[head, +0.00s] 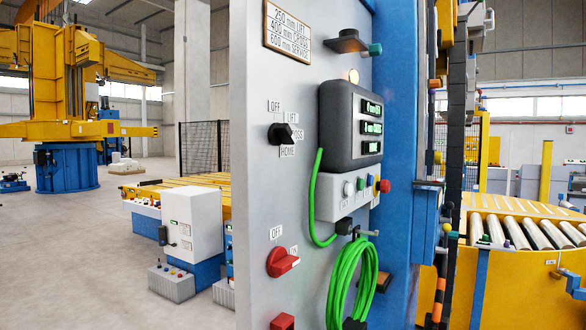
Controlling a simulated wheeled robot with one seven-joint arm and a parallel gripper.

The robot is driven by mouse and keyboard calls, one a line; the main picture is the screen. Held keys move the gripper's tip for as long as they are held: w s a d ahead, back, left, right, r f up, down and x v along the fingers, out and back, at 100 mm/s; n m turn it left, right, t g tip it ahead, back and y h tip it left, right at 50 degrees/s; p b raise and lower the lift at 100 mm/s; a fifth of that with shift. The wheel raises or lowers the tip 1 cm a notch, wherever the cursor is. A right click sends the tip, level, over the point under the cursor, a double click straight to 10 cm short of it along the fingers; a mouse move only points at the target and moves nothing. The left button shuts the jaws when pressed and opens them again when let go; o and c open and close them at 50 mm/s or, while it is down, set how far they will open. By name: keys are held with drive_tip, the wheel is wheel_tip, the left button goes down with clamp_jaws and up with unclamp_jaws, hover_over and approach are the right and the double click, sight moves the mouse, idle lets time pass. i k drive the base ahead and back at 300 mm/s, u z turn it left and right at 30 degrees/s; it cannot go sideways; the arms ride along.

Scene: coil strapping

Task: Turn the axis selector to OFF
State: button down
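The axis selector (281,134) is a black knob on the light grey face of an upright control panel (245,200) in the middle of the head view. Labels surround it: OFF (274,106) at upper left, LIFT (292,117) at upper right, a partly hidden label ending in "OSS" at right, and HOME (287,152) below. The knob is seen at a slant, and I cannot tell for certain which label it points to. It does not appear turned to OFF. I cannot make out my gripper in this view.
A dark display box (340,120) with small buttons below juts out right of the knob. A green cable (352,275) hangs coiled beneath. A red switch (281,262) sits lower on the panel. Open floor (70,250) lies left; a roller conveyor (530,232) stands right.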

sight(280, 134)
drive_tip(key=k, duration=0.5)
drive_tip(key=z, duration=1.6)
drive_tip(key=i, duration=1)
drive_tip(key=u, duration=1.75)
